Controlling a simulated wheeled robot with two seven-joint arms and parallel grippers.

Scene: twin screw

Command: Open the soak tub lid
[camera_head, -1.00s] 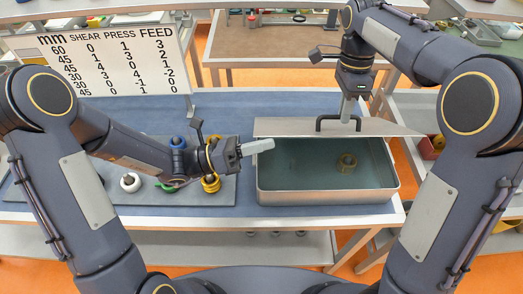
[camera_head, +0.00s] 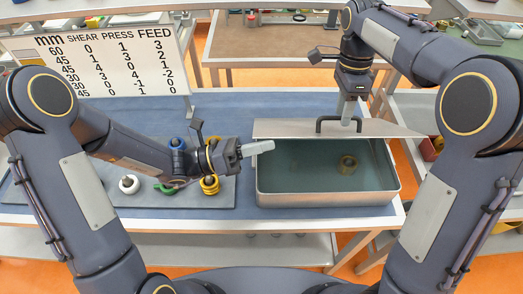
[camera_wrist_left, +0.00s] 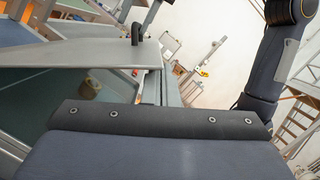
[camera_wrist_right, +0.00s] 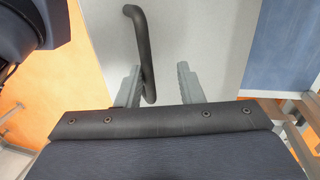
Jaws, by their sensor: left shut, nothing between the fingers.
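The soak tub (camera_head: 330,198) is a grey metal box with its inside in view and a dull brass ring (camera_head: 347,164) in it. Its pale lid (camera_head: 280,128) lies across the back of the tub, off the front opening. It carries a dark bar handle (camera_head: 326,120). My right gripper (camera_head: 348,112) is at the handle. In the right wrist view its fingers (camera_wrist_right: 158,86) are apart, with the handle (camera_wrist_right: 146,60) between them, closer to the left finger. My left gripper (camera_head: 262,148) is shut and empty, by the tub's left back corner.
A grey mat (camera_head: 110,192) left of the tub holds a white ring (camera_head: 129,184), a green ring (camera_head: 168,187), blue rings (camera_head: 178,146) and yellow rings (camera_head: 210,185). A number board (camera_head: 110,65) stands behind. Blue table surface is free behind the mat.

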